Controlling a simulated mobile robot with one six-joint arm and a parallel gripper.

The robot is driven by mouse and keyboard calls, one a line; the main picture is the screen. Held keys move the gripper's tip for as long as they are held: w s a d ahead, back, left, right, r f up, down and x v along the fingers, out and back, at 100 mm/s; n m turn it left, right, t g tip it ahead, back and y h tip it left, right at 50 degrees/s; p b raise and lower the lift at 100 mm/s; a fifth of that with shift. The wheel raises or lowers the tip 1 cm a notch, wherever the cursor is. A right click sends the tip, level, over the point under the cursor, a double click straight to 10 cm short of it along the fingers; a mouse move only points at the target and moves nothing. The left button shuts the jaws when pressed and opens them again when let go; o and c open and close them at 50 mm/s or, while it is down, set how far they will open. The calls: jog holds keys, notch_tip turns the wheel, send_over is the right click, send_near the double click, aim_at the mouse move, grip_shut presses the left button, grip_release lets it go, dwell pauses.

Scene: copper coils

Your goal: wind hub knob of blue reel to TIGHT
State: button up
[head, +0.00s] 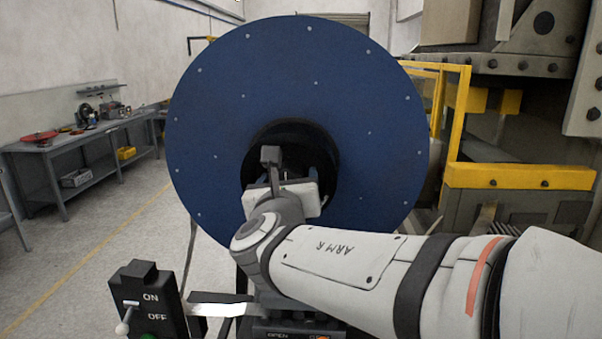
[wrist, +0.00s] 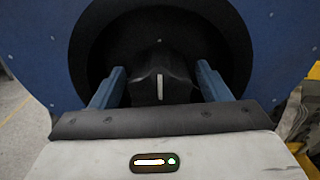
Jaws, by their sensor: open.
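The blue reel (head: 215,110) stands upright in front of me, a large round flange with a dark hollow hub in its middle. Its blue face also shows in the wrist view (wrist: 35,45). The hub knob (wrist: 145,84) is dark, with a white mark that stands about upright in the wrist view. My gripper (wrist: 160,73) is open, with one blue-grey finger on each side of the knob and a gap visible on both sides. In the head view my arm and wrist hide the knob. I see no TIGHT marking in either view.
A black switch box (head: 147,295) marked ON and OFF, with a toggle lever, stands at lower left. A yellow guard rail (head: 520,176) and heavy machinery are at right. A grey workbench (head: 90,135) stands by the left wall. The floor between bench and reel is clear.

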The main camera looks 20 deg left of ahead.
jog(key=shift+w+a, duration=0.1)
jog(key=shift+w, duration=0.2)
jog(key=shift+c, duration=0.5)
